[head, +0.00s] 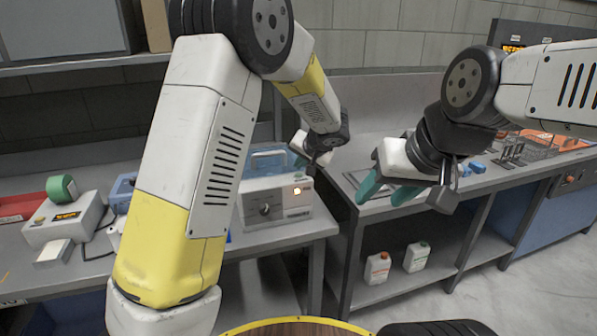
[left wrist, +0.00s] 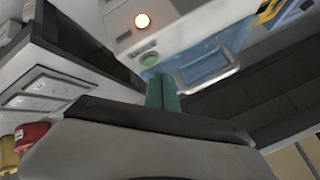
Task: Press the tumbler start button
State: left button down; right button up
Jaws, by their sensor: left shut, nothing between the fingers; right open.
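The tumbler (head: 275,222) is a light grey box on the left bench, with a dark knob, a lit orange lamp and a blue part on top. In the left wrist view its green start button (left wrist: 149,58) sits near the glowing lamp (left wrist: 142,20). My left gripper (head: 299,145) is shut and empty above the tumbler, partly hidden by its own wrist. In the left wrist view its teal fingertips (left wrist: 158,78) are close to the green button; I cannot tell whether they touch. My right gripper (head: 388,192) is open and empty, in front of the right bench.
Two white bottles (head: 377,268) (head: 416,257) stand on the right bench's lower shelf. Racks and an orange item (head: 555,142) lie on the right bench.

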aim_at(299, 176)
pick_arm(q)
jog(key=shift+r, duration=2.35)
jog(key=shift+a, duration=0.1)
jog(key=s+a+r+n+g+h, duration=0.1)
jog(key=s+a+r, duration=0.2)
jog(key=s+a, duration=0.45)
jog(key=s+a+r+n+g+h, duration=0.1)
jog(key=s+a+r+n+g, duration=0.1)
jog(key=s+a+r, duration=0.5)
jog(key=s+f+h, duration=0.2)
jog(key=s+h, duration=0.2)
jog(key=s, duration=1.6)
jog(key=shift+s+f+n+t, duration=0.15)
jog(key=shift+f+n+t, duration=0.15)
jog(key=shift+f+t, duration=0.1)
